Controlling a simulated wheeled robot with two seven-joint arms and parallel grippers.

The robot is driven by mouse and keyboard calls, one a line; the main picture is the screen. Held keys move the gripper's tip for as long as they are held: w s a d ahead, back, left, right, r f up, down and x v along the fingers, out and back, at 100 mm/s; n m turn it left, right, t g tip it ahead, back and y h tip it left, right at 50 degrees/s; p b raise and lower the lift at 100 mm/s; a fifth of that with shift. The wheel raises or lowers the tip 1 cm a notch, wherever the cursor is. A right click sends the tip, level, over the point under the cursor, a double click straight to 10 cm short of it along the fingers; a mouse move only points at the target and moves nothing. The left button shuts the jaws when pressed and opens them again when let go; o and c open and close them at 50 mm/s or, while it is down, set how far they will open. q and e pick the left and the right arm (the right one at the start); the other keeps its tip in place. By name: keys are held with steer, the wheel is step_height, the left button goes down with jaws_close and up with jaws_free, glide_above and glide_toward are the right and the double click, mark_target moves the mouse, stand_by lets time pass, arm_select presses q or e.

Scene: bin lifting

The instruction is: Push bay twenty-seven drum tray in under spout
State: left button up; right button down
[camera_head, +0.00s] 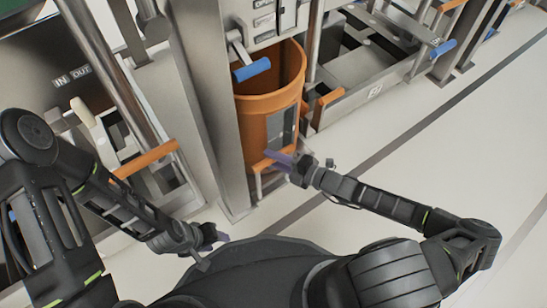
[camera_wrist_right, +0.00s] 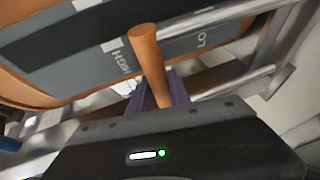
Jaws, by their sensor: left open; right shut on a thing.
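The orange drum (camera_head: 262,118) stands upright in its bay, with a grey gauge window on its side. My right gripper (camera_head: 279,160) is low in front of the drum. In the right wrist view its purple fingers (camera_wrist_right: 158,92) are shut on the orange tray handle (camera_wrist_right: 148,55). The tray under the drum is mostly hidden. My left gripper (camera_head: 216,237) is open and empty, low and to the left, apart from the drum.
A blue-gripped lever (camera_head: 252,69) hangs over the drum's rim. A grey post (camera_head: 207,100) stands left of the drum. Neighbouring bays have orange handles, one at the left (camera_head: 146,159). The pale floor (camera_head: 400,150) at the right is open.

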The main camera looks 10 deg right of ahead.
mark_target(258, 145)
stand_by(0.9)
steer(key=w, duration=0.1)
steer(key=w+a, duration=0.1)
steer(key=w, duration=0.2)
steer(key=shift+w+a+p, duration=0.1)
steer(key=shift+a+p, duration=0.15)
steer(key=shift+p, duration=0.1)
steer(key=c, duration=1.2)
jaws_free()
steer(key=shift+w, duration=0.1)
